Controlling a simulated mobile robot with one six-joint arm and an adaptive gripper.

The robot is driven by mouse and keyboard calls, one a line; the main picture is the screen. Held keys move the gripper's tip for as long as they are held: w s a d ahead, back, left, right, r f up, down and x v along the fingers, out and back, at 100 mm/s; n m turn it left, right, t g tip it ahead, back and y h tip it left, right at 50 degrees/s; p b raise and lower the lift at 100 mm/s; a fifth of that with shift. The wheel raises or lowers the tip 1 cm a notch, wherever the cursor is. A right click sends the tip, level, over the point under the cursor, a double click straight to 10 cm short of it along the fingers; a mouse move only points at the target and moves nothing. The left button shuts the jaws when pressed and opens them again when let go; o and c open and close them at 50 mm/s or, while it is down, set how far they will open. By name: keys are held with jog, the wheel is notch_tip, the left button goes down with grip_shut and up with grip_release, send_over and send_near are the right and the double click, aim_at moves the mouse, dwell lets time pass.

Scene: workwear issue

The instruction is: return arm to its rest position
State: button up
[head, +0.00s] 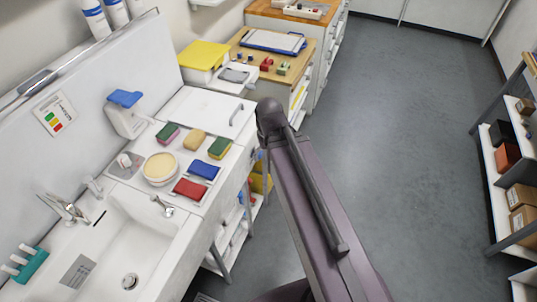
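My arm (315,215) shows in the head view as a dark purple-grey link. It reaches up from the bottom edge to a rounded joint right of the counter. My gripper is not visible, so I cannot see whether it holds anything.
Left is a white sink counter (180,235) with a basin, a tub (160,168), sponges (219,147), and red (189,189) and blue (204,169) items. Wooden-topped cabinets (302,60) stand behind. A shelf with boxes (507,155) is at right. The grey floor (400,140) between is clear.

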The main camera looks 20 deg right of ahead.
jog(key=shift+f, duration=0.1)
notch_tip(320, 180, down, 3)
jog(key=b, duration=0.3)
jog(key=shift+w+a, duration=0.1)
dwell(1.3)
jog(key=w+a+r+m+p, duration=0.2)
jog(key=w+a+r+m, duration=0.1)
jog(key=w+a, duration=0.8)
jog(key=w+a+r+m+p, duration=0.2)
jog(key=w+a+m+p, duration=0.1)
jog(key=w+a, duration=0.9)
jog(key=w+m, duration=0.1)
jog(key=w, duration=0.2)
jog(key=shift+a+r+m+p, duration=0.25)
jog(key=shift+r+m+p, duration=0.05)
jog(key=shift+r+p, duration=0.1)
